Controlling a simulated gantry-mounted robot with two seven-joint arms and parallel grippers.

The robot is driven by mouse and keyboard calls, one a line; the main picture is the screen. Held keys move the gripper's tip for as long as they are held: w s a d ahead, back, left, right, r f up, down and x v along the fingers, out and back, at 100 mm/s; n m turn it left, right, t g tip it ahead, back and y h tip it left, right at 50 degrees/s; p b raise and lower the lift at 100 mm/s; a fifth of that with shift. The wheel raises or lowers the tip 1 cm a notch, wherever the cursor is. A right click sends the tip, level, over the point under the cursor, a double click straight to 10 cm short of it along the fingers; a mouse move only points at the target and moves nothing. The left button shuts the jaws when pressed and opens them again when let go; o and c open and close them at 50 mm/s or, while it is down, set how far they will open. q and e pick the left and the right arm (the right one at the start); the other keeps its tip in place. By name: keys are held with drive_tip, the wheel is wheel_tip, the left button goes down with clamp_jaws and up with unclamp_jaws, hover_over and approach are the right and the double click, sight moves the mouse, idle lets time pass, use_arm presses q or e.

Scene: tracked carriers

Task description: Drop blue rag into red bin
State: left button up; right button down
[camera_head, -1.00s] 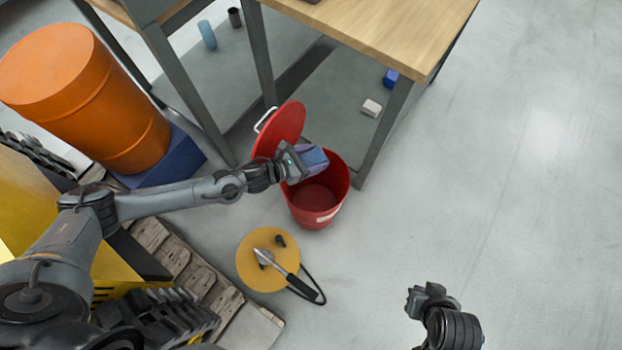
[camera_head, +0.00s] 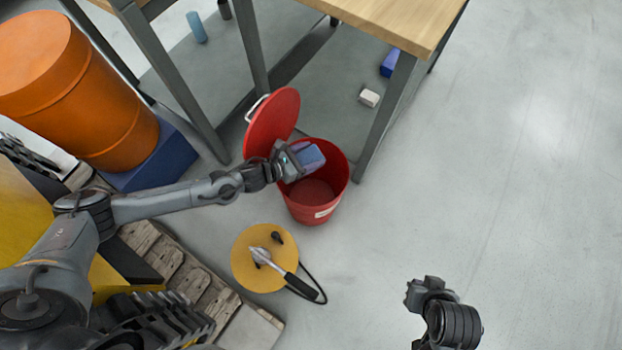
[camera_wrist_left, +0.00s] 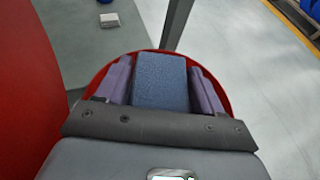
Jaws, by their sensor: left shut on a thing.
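The blue rag (camera_head: 309,157) is a folded blue block held over the mouth of the red bin (camera_head: 327,207). My left gripper (camera_head: 300,160) is shut on the rag. In the left wrist view the rag (camera_wrist_left: 161,80) sits between the two purple-grey finger pads, with the bin's red rim (camera_wrist_left: 222,92) around and below it. The bin's red lid (camera_head: 271,122) stands open, tilted up at the bin's back left. The visible bin floor is bare. My right gripper (camera_head: 424,292) is at the lower right, away from the bin; its fingers are too unclear to read.
A wooden-topped table (camera_head: 400,22) with grey legs stands behind the bin, one leg close to its right. A yellow disc (camera_head: 254,275) with a black-handled tool lies in front. An orange barrel (camera_head: 85,95) stands at left. The floor at right is clear.

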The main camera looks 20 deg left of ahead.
use_arm(q)
drive_tip(key=o, duration=1.1)
drive_tip(key=shift+r, duration=0.15)
wheel_tip(320, 180, up, 4)
drive_tip(key=p, duration=0.3)
drive_tip(key=shift+r, duration=0.15)
drive_tip(key=s+d+r+p, duration=0.3)
drive_tip(key=d+r+p, duration=0.2)
drive_tip(key=d, duration=0.6)
drive_tip(key=shift+d+r+p, duration=0.15)
drive_tip(key=shift+r+p, duration=0.15)
drive_tip(key=shift+r, duration=0.45)
drive_tip(key=shift+f, duration=0.1)
